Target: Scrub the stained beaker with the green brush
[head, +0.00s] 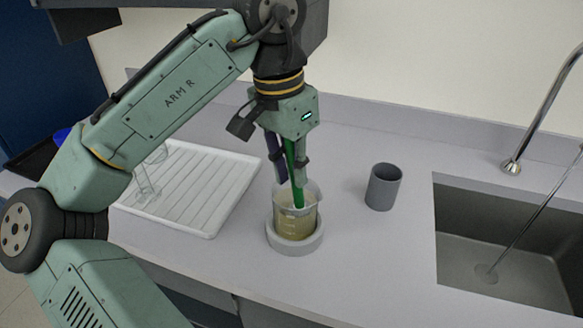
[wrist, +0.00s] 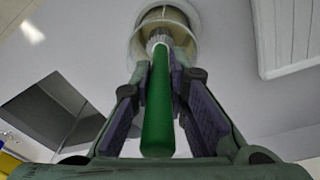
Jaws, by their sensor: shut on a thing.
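The stained beaker (head: 296,222), glass with a yellowish-brown tint, stands upright in a round grey holder (head: 293,245) on the counter. My gripper (head: 290,172) is above the beaker, pointing down, and is shut on the green brush (head: 293,175). The brush is near upright, its lower end inside the beaker's mouth. In the wrist view the green handle (wrist: 158,105) lies between my fingers, and the pale bristles (wrist: 158,40) reach into the beaker (wrist: 178,18). Whether the bristles touch the glass wall or bottom cannot be told.
A grey cup (head: 383,187) stands right of the beaker. A sink (head: 505,248) with a tall tap (head: 513,160) is at the right. A white ribbed drying rack (head: 215,205) with clear glassware (head: 147,185) lies at the left. Counter between cup and sink is clear.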

